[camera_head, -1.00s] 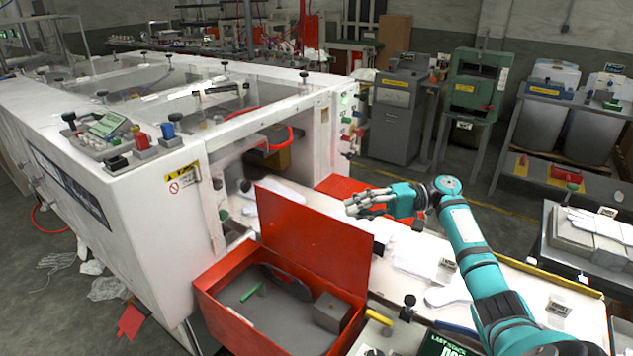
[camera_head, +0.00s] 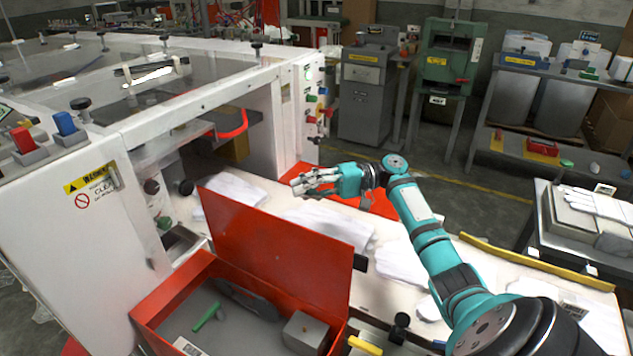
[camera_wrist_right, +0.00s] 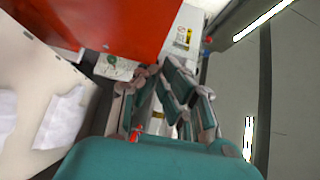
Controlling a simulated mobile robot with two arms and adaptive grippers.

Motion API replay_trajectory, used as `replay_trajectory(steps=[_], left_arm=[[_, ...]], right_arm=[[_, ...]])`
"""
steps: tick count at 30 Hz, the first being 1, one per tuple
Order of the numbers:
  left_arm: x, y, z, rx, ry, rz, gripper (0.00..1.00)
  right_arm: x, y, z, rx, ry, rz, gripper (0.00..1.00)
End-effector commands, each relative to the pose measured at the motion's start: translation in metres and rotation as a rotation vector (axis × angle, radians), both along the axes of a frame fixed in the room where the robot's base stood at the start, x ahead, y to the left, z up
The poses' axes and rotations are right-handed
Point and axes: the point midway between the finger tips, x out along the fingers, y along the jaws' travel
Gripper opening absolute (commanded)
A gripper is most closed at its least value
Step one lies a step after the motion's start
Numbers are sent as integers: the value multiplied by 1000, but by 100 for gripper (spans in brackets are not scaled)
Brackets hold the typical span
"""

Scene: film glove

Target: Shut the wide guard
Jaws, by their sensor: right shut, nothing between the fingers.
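The white machine (camera_head: 60,215) fills the left of the head view. Clear panels in white frames cover its top, and one clear panel (camera_head: 150,90) carries a dark and white handle bar (camera_head: 150,70). I cannot tell for sure which panel is the wide guard or how far it is open. My right gripper (camera_head: 300,183) is shut and empty, fingers pointing left, in the air near the machine's open end, beyond the red lid. Its fingers (camera_wrist_right: 168,100) show together in the right wrist view, apart from a red panel (camera_wrist_right: 105,25). My left gripper is not in view.
A red box (camera_head: 170,300) with a raised lid (camera_head: 275,250) stands in front of the machine's opening. White gloves (camera_head: 330,222) lie on the pale table (camera_head: 385,300). A yellow bar (camera_head: 535,262) edges it. Grey and green cabinets stand behind, with open floor between.

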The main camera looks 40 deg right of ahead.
Motion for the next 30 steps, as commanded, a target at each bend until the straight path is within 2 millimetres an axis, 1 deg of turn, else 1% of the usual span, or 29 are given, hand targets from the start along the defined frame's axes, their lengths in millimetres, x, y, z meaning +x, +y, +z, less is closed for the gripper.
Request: replay_trajectory(steps=[1,6,9,12,17,30], left_arm=[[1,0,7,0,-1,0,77],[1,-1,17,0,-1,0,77],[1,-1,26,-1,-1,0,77],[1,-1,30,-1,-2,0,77],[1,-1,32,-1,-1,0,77],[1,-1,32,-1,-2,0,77]], right_arm=[[5,12,3,2,0,2,0],[20,43,3,1,0,2,0],[12,58,1,0,2,2,0],[8,68,0,-1,2,1,0],[6,76,-1,0,0,-1,0],[7,78,-1,-6,-3,-1,0]])
